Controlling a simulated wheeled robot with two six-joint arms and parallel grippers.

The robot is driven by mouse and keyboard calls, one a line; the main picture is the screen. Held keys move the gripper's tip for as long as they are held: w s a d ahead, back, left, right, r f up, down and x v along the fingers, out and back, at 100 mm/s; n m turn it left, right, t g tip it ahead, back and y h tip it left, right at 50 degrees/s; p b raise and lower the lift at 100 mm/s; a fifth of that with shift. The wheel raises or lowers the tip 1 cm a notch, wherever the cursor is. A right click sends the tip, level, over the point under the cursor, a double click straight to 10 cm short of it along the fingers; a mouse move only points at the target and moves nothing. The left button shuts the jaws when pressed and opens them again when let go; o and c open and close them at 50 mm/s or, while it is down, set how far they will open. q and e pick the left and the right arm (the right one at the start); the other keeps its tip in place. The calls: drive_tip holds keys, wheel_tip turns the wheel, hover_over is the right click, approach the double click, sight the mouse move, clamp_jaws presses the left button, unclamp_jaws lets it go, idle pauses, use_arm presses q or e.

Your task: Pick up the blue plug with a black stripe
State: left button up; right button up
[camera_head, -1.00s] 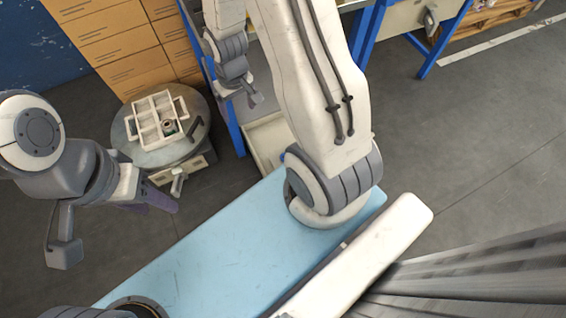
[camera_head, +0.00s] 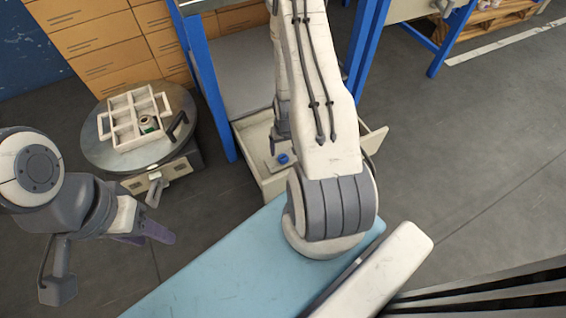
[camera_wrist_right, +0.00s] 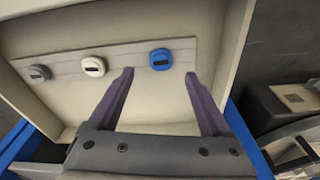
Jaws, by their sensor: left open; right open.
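The blue plug with a black stripe (camera_wrist_right: 160,60) sits on a strip inside an open drawer, in the right wrist view. It also shows as a small blue spot in the head view (camera_head: 283,158). My right gripper (camera_wrist_right: 160,85) is open and empty, its two purple fingers spread with the blue plug just beyond and between their tips. In the head view the right gripper is mostly hidden behind its own arm. My left gripper (camera_head: 150,232) is at the left over the floor, open and away from the drawer.
On the same strip, a white plug (camera_wrist_right: 93,66) and a grey plug (camera_wrist_right: 39,73) stand left of the blue one. The drawer (camera_head: 262,178) has raised walls close around my right gripper. A round table (camera_head: 100,152) bears a white divided tray (camera_head: 121,140) at left.

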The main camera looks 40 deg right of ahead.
sight(283, 158)
drive_tip(key=shift+w+d+f+b, duration=0.1)
drive_tip(key=shift+w+f+b, duration=0.15)
drive_tip(key=shift+f+b, duration=1.15)
drive_tip(key=shift+w+f+b, duration=0.2)
drive_tip(key=shift+f+b, duration=0.75)
drive_tip(key=shift+f, duration=0.75)
drive_tip(key=shift+r, duration=0.1)
clamp_jaws()
